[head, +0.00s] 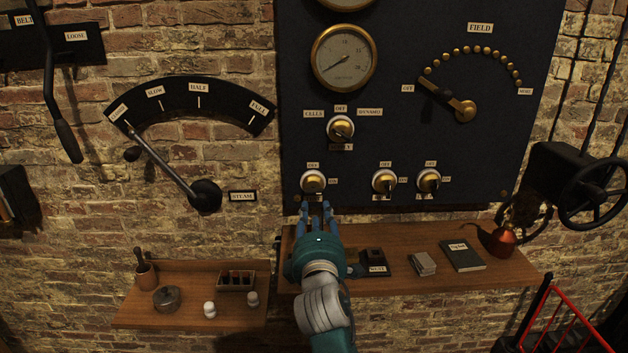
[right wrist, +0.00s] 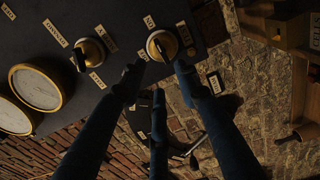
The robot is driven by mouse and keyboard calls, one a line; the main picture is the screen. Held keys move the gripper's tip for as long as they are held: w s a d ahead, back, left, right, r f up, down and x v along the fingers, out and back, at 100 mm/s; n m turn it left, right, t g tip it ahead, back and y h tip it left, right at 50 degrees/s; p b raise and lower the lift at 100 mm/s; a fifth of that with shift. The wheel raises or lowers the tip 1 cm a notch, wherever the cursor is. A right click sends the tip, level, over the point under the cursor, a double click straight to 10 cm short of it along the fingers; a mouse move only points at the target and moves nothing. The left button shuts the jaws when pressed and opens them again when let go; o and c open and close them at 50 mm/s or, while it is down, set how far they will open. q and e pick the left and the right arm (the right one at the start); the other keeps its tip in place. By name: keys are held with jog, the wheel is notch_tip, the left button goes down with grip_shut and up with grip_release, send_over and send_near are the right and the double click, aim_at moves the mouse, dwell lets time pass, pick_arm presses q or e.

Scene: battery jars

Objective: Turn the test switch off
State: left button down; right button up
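Three small brass rotary switches sit in a row low on the dark panel, with OFF labels above them. The left one (head: 313,181) is nearest my right gripper; the middle one (head: 384,182) and the right one (head: 429,181) are farther right. I cannot read a TEST label on any of them. My right gripper (head: 316,208) is open and empty just below the left switch. In the right wrist view that switch (right wrist: 162,45) shows beyond the spread fingertips (right wrist: 158,78), with its dark handle uncovered. Its exact setting is unclear. My left gripper is out of view.
Above is a larger selector (head: 340,128) labelled CELLS, OFF and DYNAMO. A wooden shelf (head: 450,278) under the panel holds books (head: 463,255) and a copper vessel (head: 503,240). A lower shelf (head: 180,322) holds small jars. The steam lever (head: 165,168) is on the left wall.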

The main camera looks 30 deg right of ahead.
aim_at(314, 192)
jog(key=p+x, duration=0.1)
jog(key=x, duration=0.9)
jog(key=shift+w+f, duration=0.1)
jog(key=shift+w, duration=0.05)
grip_shut()
